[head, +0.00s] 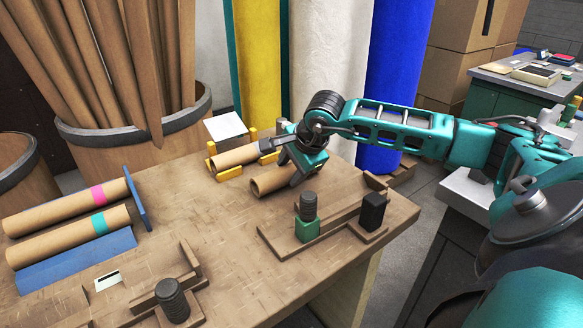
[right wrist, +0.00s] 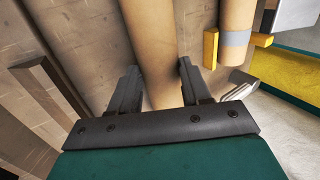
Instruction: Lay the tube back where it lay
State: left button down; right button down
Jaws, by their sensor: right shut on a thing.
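A plain brown cardboard tube (head: 271,181) is between the fingers of my right gripper (head: 286,165), low over the back right of the workbench (head: 215,235). Its open end faces left and toward the front. I cannot tell whether it touches the bench. In the right wrist view the held tube (right wrist: 152,45) runs between the two dark fingers (right wrist: 158,85). A second tube (head: 236,157) lies beside it in a yellow cradle (head: 228,174); in the right wrist view it has a grey band (right wrist: 236,38). My left gripper is not in view.
A blue rack (head: 75,262) at left holds tubes with pink and teal bands. Wooden fixtures (head: 285,243) with a green-based knob and a black block stand at front right, another (head: 150,305) at front. A white card (head: 108,281) lies at front left. The bench middle is clear.

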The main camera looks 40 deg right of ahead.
jog(key=shift+f, duration=0.1)
dwell(0.6)
jog(key=shift+c, duration=2.2)
grip_release()
jog(key=d+v, duration=0.1)
jog(key=v, duration=1.2)
jog(key=shift+a+p, duration=0.4)
jog(key=shift+a, duration=0.05)
